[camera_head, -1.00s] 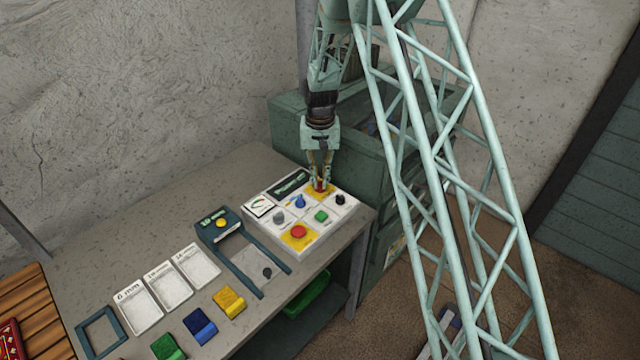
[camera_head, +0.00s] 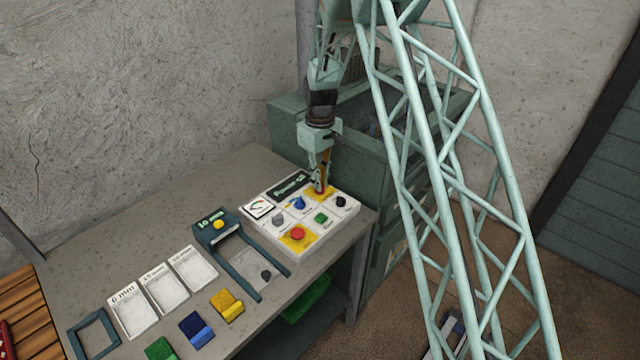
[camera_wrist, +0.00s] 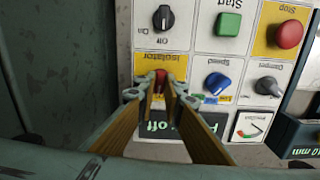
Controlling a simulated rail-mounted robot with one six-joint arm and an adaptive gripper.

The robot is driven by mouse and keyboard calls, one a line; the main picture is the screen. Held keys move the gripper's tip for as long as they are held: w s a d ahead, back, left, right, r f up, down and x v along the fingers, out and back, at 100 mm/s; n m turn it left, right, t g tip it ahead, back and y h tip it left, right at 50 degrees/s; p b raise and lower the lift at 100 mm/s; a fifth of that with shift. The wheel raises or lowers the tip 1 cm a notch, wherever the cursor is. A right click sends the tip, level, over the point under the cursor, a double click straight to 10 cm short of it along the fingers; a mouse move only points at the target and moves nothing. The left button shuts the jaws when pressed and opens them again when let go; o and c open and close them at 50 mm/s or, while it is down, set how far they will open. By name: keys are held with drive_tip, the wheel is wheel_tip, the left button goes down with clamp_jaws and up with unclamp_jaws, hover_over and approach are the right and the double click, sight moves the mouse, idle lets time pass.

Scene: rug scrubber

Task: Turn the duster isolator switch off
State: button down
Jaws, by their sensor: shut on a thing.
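The control panel (camera_head: 335,217) is a white box on the bench's right end. Its isolator switch is a red knob (camera_wrist: 160,77) on a yellow square labelled Isolator, seen upside down in the wrist view. My gripper (camera_wrist: 161,94) points down over this square, its fingers on either side of the red knob and shut on it. The fingers hide part of the knob, so its exact angle is unclear. In the head view my gripper (camera_head: 320,187) stands at the panel's back edge. The dark display (camera_wrist: 207,122) is partly hidden by a finger; the word "off" is readable.
Beside the isolator are a blue speed knob (camera_wrist: 217,83), a black knob (camera_wrist: 163,18), a green start button (camera_wrist: 229,24) and a red stop button (camera_wrist: 289,35). A grey-green cabinet stands behind. Trays and coloured blocks lie left on the bench.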

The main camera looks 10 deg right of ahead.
drive_tip(key=shift+n, duration=0.5)
drive_tip(key=c, duration=2.7)
unclamp_jaws()
drive_tip(key=shift+r, duration=0.15)
wheel_tip(320, 180, up, 12)
drive_tip(key=shift+f, duration=0.15)
